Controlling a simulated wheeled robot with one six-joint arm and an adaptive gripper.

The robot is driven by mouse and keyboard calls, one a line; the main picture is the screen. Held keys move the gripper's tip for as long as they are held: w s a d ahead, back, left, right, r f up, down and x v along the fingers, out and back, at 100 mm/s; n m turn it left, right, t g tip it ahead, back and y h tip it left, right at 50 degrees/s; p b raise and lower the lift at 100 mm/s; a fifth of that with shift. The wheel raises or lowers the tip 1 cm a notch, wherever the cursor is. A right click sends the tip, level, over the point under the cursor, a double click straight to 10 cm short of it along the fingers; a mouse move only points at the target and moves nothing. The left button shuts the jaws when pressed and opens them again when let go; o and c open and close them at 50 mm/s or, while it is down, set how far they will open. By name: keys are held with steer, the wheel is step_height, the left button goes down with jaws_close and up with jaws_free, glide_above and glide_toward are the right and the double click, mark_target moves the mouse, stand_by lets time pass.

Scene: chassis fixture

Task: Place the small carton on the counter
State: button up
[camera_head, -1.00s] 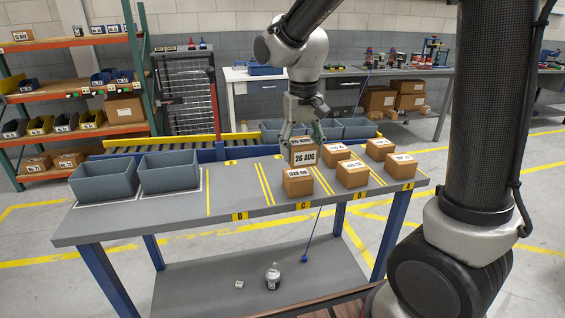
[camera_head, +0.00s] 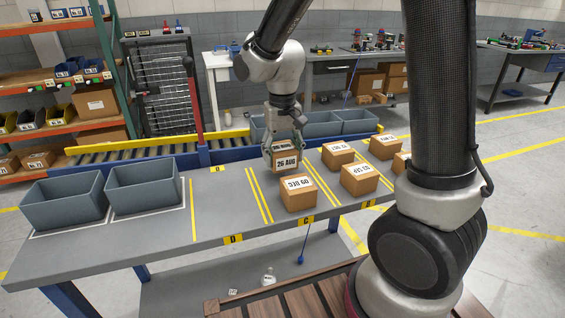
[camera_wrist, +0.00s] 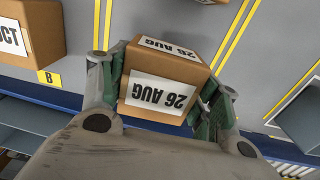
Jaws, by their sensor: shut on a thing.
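The small carton (camera_head: 286,160) is a brown box with a white label reading 26 AUG. My gripper (camera_head: 284,148) is shut on it from two sides, above the far part of the grey counter (camera_head: 215,207). In the wrist view the carton (camera_wrist: 165,78) sits between the two green-padded fingers of my gripper (camera_wrist: 160,95). The label faces the wrist camera and appears upside down. I cannot tell whether the carton's underside touches the counter.
Several other labelled cartons stand on the counter, including one marked 09 DEC (camera_head: 298,194) in front and one (camera_head: 338,155) to the right. Two grey bins (camera_head: 63,203) stand at the left. Counter between the yellow lines left of my gripper is clear. A roller conveyor (camera_head: 130,148) runs behind.

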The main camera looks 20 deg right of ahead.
mark_target(282, 162)
steer(key=shift+f, duration=1.4)
steer(key=o, duration=1.2)
steer(key=shift+f, duration=0.15)
steer(key=shift+o, duration=0.2)
step_height(282, 162, up, 12)
steer(key=shift+r, duration=0.2)
steer(key=s+d+r+t, duration=0.2)
steer(key=s+d, duration=0.5)
steer(key=s, duration=0.3)
steer(key=s+d+r+t, duration=0.2)
steer(key=s+d+r, duration=0.1)
steer(key=s+d, duration=0.5)
steer(key=shift+s+r, duration=0.3)
steer(key=shift+s, duration=0.6)
